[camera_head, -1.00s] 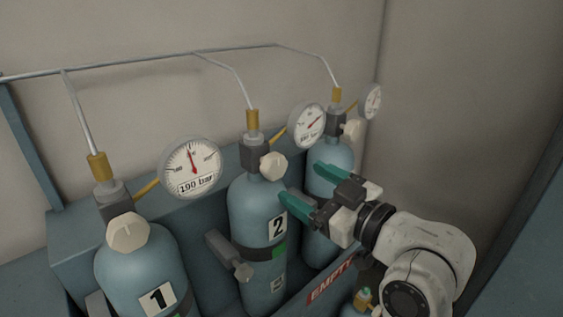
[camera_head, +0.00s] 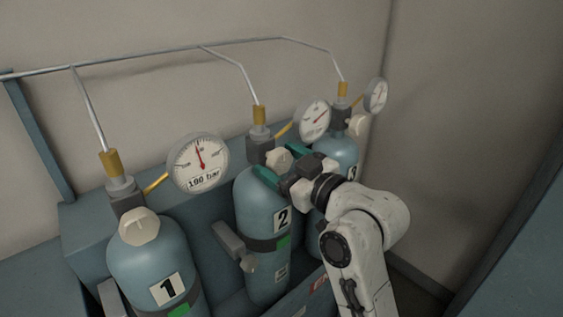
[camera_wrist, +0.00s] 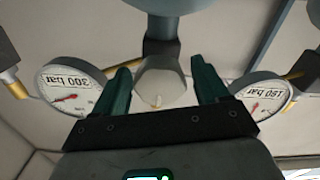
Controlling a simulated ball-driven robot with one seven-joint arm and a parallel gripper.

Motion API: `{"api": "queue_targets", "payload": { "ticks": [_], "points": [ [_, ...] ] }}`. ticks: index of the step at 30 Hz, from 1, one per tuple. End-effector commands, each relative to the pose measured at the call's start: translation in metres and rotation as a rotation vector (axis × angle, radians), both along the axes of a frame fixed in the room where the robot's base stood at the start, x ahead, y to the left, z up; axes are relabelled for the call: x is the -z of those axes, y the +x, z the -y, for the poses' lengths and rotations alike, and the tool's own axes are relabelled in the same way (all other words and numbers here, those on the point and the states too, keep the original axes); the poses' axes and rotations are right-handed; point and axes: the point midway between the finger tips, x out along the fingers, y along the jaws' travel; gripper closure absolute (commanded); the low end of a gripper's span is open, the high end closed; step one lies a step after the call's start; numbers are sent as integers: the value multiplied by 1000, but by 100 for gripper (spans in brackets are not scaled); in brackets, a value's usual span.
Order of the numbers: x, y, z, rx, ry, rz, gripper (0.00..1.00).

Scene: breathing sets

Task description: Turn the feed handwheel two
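Cylinder two (camera_head: 262,205) is a blue bottle with a white "2" label, standing between cylinders one and three. Its pale, faceted handwheel (camera_head: 279,160) faces out from the dark valve block on top. My gripper (camera_head: 281,164) is at this handwheel, with its green fingers apart. In the wrist view the handwheel (camera_wrist: 160,80) lies between the two open fingers of my gripper (camera_wrist: 160,75), with a visible gap on each side. I cannot tell how deep the wheel sits between them.
Cylinder one (camera_head: 150,262) with its handwheel (camera_head: 139,226) is at left, and cylinder three (camera_head: 340,152) is partly behind my arm. Round gauges (camera_head: 199,163) (camera_head: 313,120) stand beside the valves. Thin pipes (camera_head: 150,65) run above. A grey clamp handle (camera_head: 230,240) juts out beside cylinder two.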

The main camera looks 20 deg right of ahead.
Motion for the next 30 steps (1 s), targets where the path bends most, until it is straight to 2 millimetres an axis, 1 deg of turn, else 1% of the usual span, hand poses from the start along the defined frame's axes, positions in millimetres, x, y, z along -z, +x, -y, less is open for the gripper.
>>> {"api": "queue_targets", "payload": {
  "ticks": [1,2,14,23,30],
  "points": [
    [0,0,0,0,0,0,31],
    [0,0,0,0,0,0,34],
    [0,0,0,0,0,-1,73],
    [2,0,0,0,-28,8,74],
    [4,0,0,0,-144,46,74]
  ]
}}
